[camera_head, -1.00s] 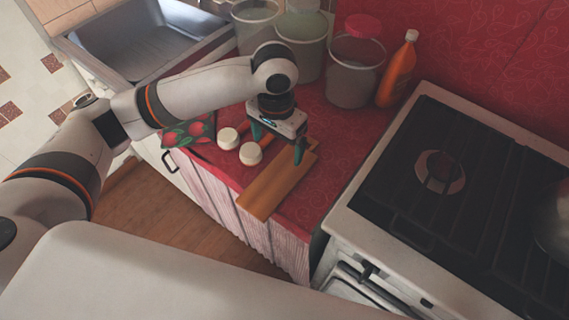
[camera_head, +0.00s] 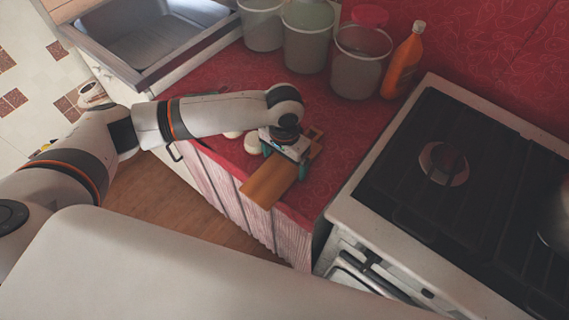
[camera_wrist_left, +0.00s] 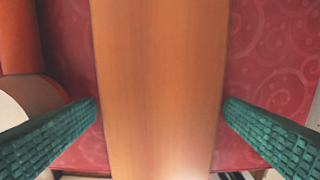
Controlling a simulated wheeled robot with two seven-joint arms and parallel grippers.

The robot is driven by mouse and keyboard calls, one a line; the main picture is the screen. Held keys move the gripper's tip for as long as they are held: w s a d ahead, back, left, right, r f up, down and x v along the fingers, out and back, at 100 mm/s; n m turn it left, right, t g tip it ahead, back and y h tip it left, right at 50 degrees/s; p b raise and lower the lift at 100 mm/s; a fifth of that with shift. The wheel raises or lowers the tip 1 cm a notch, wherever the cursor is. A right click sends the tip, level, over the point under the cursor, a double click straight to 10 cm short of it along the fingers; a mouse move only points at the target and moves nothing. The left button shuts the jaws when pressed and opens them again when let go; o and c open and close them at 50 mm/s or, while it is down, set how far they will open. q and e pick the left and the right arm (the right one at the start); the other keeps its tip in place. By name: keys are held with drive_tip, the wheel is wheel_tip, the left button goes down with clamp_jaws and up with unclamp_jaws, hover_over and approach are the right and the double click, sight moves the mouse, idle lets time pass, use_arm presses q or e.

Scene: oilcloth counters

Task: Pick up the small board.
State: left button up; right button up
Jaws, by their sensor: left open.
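The small board (camera_head: 266,187) is a plain brown wooden slab lying on the red counter, with its near end at the counter's front edge. Its far end shows beyond my gripper. My left gripper (camera_head: 285,163) is open, low over the board's middle, with one green finger on each side. In the left wrist view the board (camera_wrist_left: 158,60) runs up the middle between the two open fingers (camera_wrist_left: 162,106), with a gap on both sides. My arm hides part of the board in the head view. My right gripper is not in view.
White round pieces (camera_head: 252,144) stand left of the board, partly behind my arm. A stove (camera_head: 450,190) is on the right. Buckets (camera_head: 307,40) and an orange bottle (camera_head: 403,62) stand at the back; a sink (camera_head: 150,40) is at upper left. An orange-red cylinder (camera_wrist_left: 15,38) shows in the wrist view.

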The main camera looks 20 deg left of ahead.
use_arm(q)
drive_tip(key=c, duration=0.8)
